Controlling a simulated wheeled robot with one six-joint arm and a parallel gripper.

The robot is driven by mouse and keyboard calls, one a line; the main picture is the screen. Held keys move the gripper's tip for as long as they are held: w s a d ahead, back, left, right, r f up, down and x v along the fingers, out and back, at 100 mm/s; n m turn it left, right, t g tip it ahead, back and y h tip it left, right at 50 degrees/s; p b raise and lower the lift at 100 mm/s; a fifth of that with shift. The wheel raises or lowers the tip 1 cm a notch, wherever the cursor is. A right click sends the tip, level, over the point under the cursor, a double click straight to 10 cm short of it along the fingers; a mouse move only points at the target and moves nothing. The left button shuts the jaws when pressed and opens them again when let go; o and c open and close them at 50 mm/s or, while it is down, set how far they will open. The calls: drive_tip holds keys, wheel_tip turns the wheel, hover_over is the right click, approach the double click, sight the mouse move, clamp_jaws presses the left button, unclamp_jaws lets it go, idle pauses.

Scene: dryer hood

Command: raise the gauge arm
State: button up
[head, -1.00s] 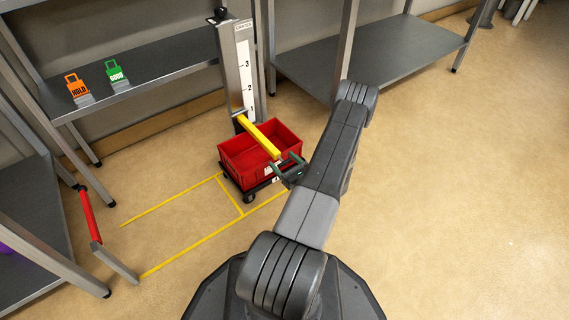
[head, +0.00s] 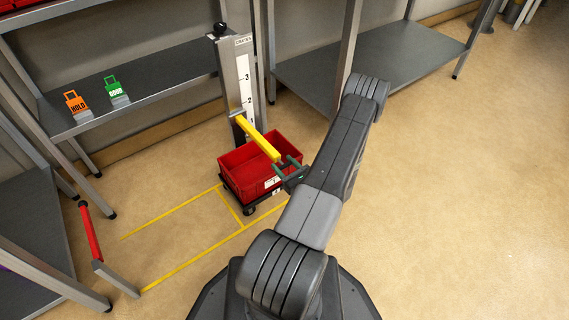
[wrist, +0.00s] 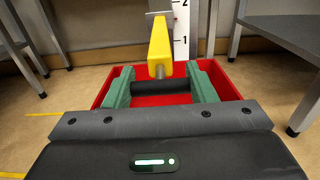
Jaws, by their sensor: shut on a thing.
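The yellow gauge arm (head: 260,139) sticks out from a tall grey post with a white numbered scale (head: 244,78). Its inner end is near the lower marks, and the arm passes above the red crate. My gripper (head: 289,171) is at the arm's near end, over the crate's right front side. In the wrist view, the yellow arm end (wrist: 160,47) lies ahead, with a short grey pin under it. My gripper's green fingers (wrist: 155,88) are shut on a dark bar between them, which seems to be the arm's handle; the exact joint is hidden.
The red crate (head: 234,180) stands on a wheeled base beside yellow floor lines (head: 185,261). A shelf with orange HOLD (head: 75,102) and green (head: 114,87) tags is at left. A red-handled bar (head: 90,232) is at lower left. Open floor lies right.

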wheel_tip(320, 180, up, 23)
drive_tip(key=p, duration=0.9)
drive_tip(key=shift+r, duration=0.2)
drive_tip(key=o, duration=1.4)
drive_tip(key=p+v, duration=0.1)
drive_tip(key=v, duration=1.3)
drive_tip(key=shift+p, duration=0.4)
drive_tip(key=shift+w, duration=0.1)
drive_tip(key=b+x, duration=0.1)
drive_tip(key=x, duration=1.2)
drive_tip(key=shift+w+a, duration=0.25)
drive_tip(key=shift+w, duration=0.05)
